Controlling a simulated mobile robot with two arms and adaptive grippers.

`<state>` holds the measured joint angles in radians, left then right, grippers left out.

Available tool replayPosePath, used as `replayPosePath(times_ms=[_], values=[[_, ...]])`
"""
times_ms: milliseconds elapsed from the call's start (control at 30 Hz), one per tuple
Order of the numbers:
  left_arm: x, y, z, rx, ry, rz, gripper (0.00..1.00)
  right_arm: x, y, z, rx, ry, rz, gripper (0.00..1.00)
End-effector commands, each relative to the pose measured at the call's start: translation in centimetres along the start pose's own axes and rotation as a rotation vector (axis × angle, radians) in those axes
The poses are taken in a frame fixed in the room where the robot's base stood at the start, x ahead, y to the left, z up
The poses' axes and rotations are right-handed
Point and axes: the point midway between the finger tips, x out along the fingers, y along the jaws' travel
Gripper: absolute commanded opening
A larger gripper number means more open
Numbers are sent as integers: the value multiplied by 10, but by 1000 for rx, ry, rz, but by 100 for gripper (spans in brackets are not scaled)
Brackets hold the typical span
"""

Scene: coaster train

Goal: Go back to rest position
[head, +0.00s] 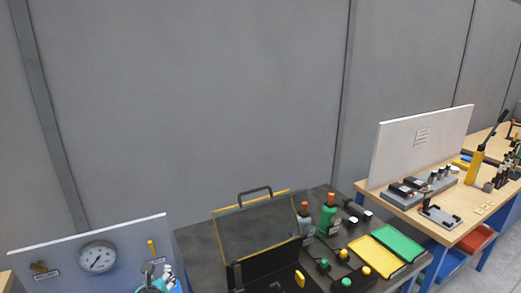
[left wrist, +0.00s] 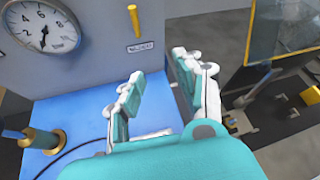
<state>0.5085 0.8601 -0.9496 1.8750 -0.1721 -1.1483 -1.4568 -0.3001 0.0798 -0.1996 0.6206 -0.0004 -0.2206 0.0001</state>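My left gripper (head: 158,279) shows at the bottom left of the head view, in front of the grey gauge panel (head: 60,262). In the left wrist view its teal and white fingers (left wrist: 158,78) are apart with nothing between them. They are over a blue surface (left wrist: 85,115) in front of the panel. My right gripper is in neither view.
The panel bears a round gauge (head: 97,257) and a yellow handle (head: 151,247). To the right, an open black case (head: 255,228) stands on a dark table with bottles, a yellow tray (head: 376,257) and a green tray (head: 399,242). A wooden workbench (head: 462,208) stands further right.

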Motion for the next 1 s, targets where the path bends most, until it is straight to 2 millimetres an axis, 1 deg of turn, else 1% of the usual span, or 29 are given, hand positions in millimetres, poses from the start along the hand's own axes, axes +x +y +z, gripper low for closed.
replayPosePath(times_ms=[33,67,100,167,200,267,300,400,500,700,933,967,1000], values=[[-18,-15,-36,-149,75,-14,36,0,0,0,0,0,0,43],[-29,-22,-53,-258,118,-13,36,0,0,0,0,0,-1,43],[-47,-29,-76,-416,178,1,36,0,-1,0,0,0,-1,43],[-73,-36,-106,-662,262,46,36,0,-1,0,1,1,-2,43],[-91,-37,-122,-825,311,88,36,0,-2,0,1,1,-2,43],[-116,-34,-144,-1063,374,173,36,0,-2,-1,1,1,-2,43],[-131,-30,-155,-1206,401,236,36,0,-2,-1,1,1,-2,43],[-161,-16,-175,-1494,434,386,36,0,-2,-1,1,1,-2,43],[-184,-1,-188,-1707,432,522,36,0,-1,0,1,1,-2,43],[-222,29,-207,-2026,372,761,36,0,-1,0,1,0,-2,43],[-264,64,-223,-2308,230,1018,36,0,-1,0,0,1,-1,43],[-258,65,-231,-2313,225,1026,36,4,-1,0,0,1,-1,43],[-247,66,-242,-2303,228,1024,36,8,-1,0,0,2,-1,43]])
